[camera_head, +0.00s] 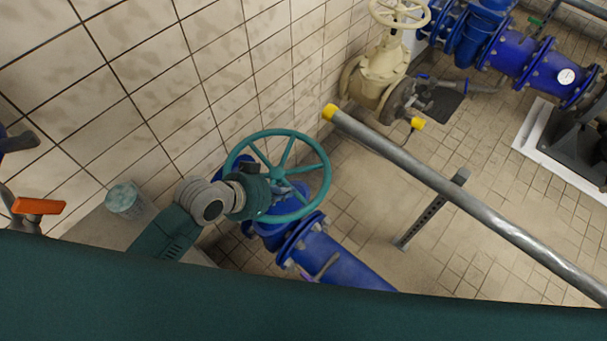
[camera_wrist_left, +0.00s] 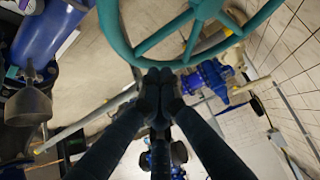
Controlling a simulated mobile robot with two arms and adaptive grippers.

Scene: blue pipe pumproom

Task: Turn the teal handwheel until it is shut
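The teal handwheel (camera_head: 316,155) sits on a blue valve (camera_head: 275,233) near the tiled wall, in the middle left of the head view. Its rim and spokes cross the top of the left wrist view (camera_wrist_left: 160,62). My left gripper (camera_head: 250,168) comes in from the lower left and lies over the wheel's left side. In the left wrist view its two dark fingers (camera_wrist_left: 159,85) are closed together, with the tips right at the rim. I see no rim between them; whether the tips touch it is unclear. My right gripper is out of view.
A cream valve (camera_head: 380,72) stands behind. Blue pipes (camera_head: 520,62) are at upper right. An orange lever (camera_head: 38,206) is at far left. Floor shows beyond the rail.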

